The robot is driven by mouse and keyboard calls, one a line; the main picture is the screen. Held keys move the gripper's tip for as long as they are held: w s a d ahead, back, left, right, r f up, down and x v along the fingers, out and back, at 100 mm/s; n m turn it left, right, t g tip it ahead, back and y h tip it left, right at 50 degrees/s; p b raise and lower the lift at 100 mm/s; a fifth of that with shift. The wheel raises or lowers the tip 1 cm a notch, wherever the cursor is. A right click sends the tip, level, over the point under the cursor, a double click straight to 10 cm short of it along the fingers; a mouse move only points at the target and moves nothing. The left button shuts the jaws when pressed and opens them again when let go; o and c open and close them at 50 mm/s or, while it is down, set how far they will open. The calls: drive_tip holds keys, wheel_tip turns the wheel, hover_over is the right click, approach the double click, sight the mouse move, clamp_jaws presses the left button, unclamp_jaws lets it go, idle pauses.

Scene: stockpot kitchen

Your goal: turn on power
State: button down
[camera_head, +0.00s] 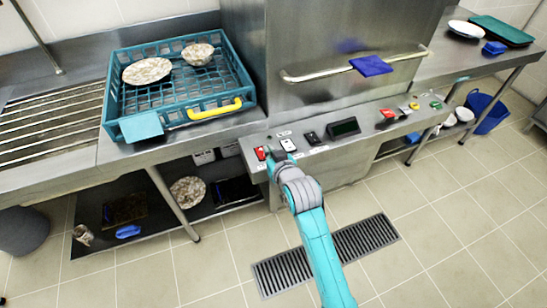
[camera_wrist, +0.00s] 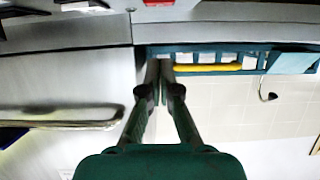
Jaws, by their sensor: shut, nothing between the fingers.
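The control panel (camera_head: 362,126) runs along the front of the steel machine. At its left end are a red switch (camera_head: 260,153) and a white switch (camera_head: 288,145), with a black switch (camera_head: 312,138) beside them. Their labels are too small to read, so I cannot tell which is power or how it is set. My gripper (camera_wrist: 166,68) is shut and empty, fingertips together in the wrist view. In the head view my wrist is at the panel's left end, just in front of the red and white switches; contact is unclear. A red part (camera_wrist: 160,3) shows at the wrist view's top edge.
A dark display (camera_head: 343,128), a red control (camera_head: 388,114), a yellow button (camera_head: 414,106) and a green button (camera_head: 435,105) lie further right. A teal rack (camera_head: 118,92) with dishes stands left. A long handle (camera_head: 325,74) with a blue cloth (camera_head: 371,66) crosses the machine.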

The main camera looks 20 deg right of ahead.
sight(262, 151)
drive_tip(key=x, duration=0.3)
drive_tip(key=shift+w, duration=0.2)
wheel_tip(262, 151, down, 3)
drive_tip(key=shift+f, duration=0.65)
drive_tip(key=shift+s+f, duration=0.1)
drive_tip(key=shift+f, duration=0.3)
drive_tip(key=shift+r, duration=0.15)
drive_tip(key=shift+r, duration=0.7)
drive_tip(key=shift+r, duration=0.1)
